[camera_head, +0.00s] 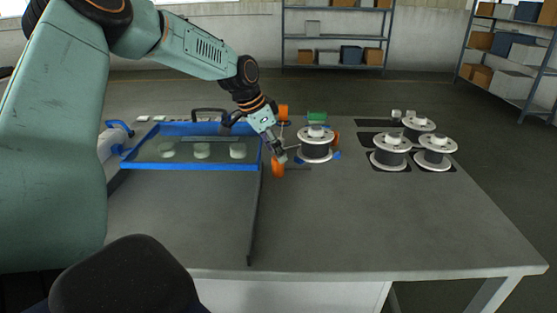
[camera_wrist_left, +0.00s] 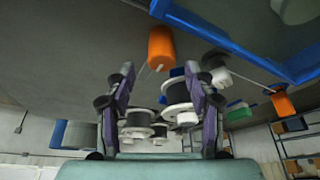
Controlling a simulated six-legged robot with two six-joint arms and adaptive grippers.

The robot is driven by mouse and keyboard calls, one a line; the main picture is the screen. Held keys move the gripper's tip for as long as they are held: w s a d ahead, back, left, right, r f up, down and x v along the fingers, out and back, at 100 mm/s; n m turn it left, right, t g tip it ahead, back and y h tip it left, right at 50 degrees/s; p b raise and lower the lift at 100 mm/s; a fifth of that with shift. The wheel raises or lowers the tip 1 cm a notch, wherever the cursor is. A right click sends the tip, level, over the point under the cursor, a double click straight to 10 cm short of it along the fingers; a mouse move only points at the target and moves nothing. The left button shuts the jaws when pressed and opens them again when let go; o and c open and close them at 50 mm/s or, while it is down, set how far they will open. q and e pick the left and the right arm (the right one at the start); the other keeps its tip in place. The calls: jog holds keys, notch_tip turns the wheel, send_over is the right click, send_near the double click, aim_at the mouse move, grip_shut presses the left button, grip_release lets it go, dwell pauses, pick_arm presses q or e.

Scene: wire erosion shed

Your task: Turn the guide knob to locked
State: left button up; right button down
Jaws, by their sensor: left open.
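Orange knob-like parts sit around a wire spool (camera_head: 316,148) near the middle of the table. The near orange part (camera_head: 277,168) is just below my left gripper (camera_head: 279,153); another orange part (camera_head: 283,112) is behind. A third orange part shows right of the spool, partly hidden. I cannot tell which is the guide knob or how it is set. In the left wrist view, my gripper's two fingers (camera_wrist_left: 160,78) are apart with no object held. An orange cylinder (camera_wrist_left: 161,47) on a thin rod lies beyond the fingertips. My right gripper is not in view.
A blue-rimmed tray (camera_head: 190,166) with several pale round pieces lies left of my gripper. Several wire spools (camera_head: 389,152) stand on dark pads at right. A green block (camera_head: 317,117) is behind the middle spool. The front right of the table (camera_head: 400,220) is clear.

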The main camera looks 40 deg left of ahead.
aim_at(292, 166)
pick_arm(q)
jog(key=x, duration=0.3)
jog(key=shift+a+f+b, duration=0.2)
jog(key=shift+f+b, duration=0.15)
jog(key=shift+f, duration=0.05)
jog(key=shift+w+d+f, duration=0.2)
jog(key=shift+d, duration=0.05)
jog(key=shift+a, duration=0.2)
jog(key=shift+c, duration=0.9)
jog(key=shift+d, duration=0.15)
jog(key=c, duration=0.5)
jog(key=shift+s, duration=0.1)
grip_shut()
